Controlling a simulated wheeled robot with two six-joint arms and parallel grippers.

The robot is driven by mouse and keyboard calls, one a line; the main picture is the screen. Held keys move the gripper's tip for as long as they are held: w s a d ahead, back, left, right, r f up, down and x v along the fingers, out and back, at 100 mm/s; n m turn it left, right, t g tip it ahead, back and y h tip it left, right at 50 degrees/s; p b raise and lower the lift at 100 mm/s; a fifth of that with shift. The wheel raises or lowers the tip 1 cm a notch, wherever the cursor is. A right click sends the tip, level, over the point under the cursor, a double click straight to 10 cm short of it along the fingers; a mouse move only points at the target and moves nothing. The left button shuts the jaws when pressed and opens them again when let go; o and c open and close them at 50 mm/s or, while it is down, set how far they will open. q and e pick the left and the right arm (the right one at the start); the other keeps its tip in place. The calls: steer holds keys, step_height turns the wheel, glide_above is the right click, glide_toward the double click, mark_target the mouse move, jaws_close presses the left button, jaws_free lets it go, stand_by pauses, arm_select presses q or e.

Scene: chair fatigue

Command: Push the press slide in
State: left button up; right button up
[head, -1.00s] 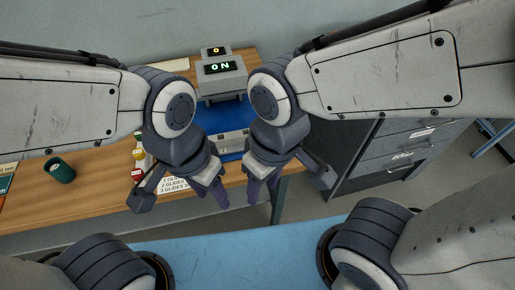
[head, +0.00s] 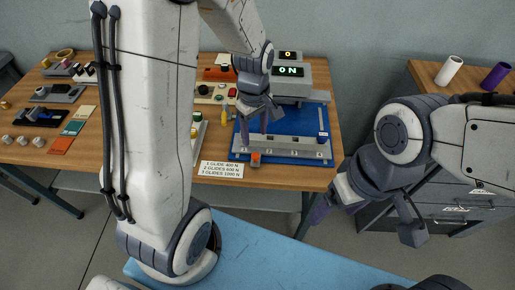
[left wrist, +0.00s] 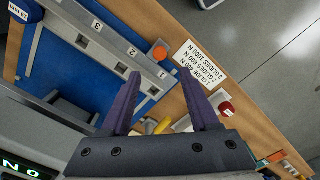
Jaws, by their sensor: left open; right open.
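A long grey bar (head: 290,144), seemingly the slide, lies across the front of the bed. In the left wrist view the bar (left wrist: 105,45) bears the numbers 1, 2 and 3. An orange knob (head: 255,158) sits at its left front end and also shows in the left wrist view (left wrist: 160,53). My left gripper (head: 256,128) is open and empty, above the bed's left part, behind the bar. My right gripper (head: 330,208) is open and empty, right of the table's front corner.
A glide label card (head: 220,169) lies left of the bar at the table's front edge. A yellow object (head: 224,117) and a control box (head: 210,93) stand left of the bed. A cabinet with white and purple cylinders (head: 495,76) stands at the right.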

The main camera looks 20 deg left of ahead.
mark_target(256, 154)
arm_select(q)
step_height(256, 154, down, 9)
steer(key=shift+d, duration=0.1)
stand_by(0.3)
jaws_close()
stand_by(1.3)
